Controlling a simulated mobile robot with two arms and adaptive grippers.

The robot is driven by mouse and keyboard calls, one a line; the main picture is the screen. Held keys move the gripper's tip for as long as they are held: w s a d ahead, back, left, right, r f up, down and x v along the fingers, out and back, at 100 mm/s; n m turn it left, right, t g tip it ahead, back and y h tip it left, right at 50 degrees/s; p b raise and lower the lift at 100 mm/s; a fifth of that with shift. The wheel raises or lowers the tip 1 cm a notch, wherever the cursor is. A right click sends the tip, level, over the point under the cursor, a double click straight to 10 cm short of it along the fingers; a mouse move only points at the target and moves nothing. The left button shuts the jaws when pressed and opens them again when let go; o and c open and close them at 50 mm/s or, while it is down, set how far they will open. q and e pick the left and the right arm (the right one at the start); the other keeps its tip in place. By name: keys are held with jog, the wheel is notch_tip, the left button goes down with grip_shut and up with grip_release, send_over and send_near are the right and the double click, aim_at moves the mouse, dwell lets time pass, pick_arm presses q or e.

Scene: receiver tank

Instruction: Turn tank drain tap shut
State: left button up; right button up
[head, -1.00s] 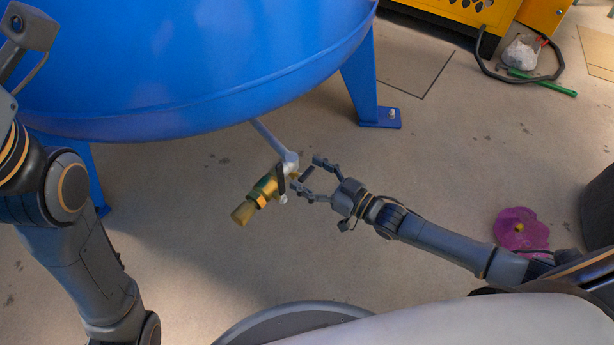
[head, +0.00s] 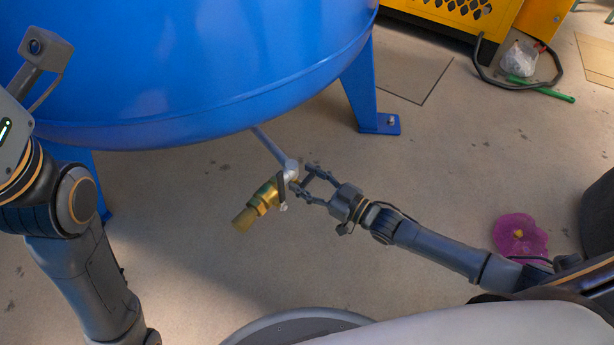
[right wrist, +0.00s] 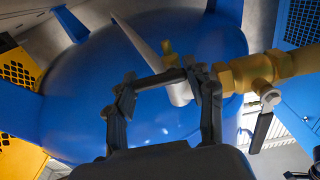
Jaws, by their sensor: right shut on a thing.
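The blue tank (head: 210,70) has a grey pipe (head: 270,146) running from its underside to a brass drain tap (head: 262,203). The tap also shows at the right of the right wrist view (right wrist: 250,72), with a dark lever (right wrist: 262,130) on a pale pivot. My right gripper (head: 302,178) is at the pipe's end, right of the brass body.
A blue tank leg (head: 362,90) stands on the floor behind the tap. A yellow machine (head: 450,18), a black hose and a green stick (head: 540,88) are at the back right. Floor around the tap is clear.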

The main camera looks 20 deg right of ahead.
jog(key=o, duration=1.2)
jog(key=v, duration=1.2)
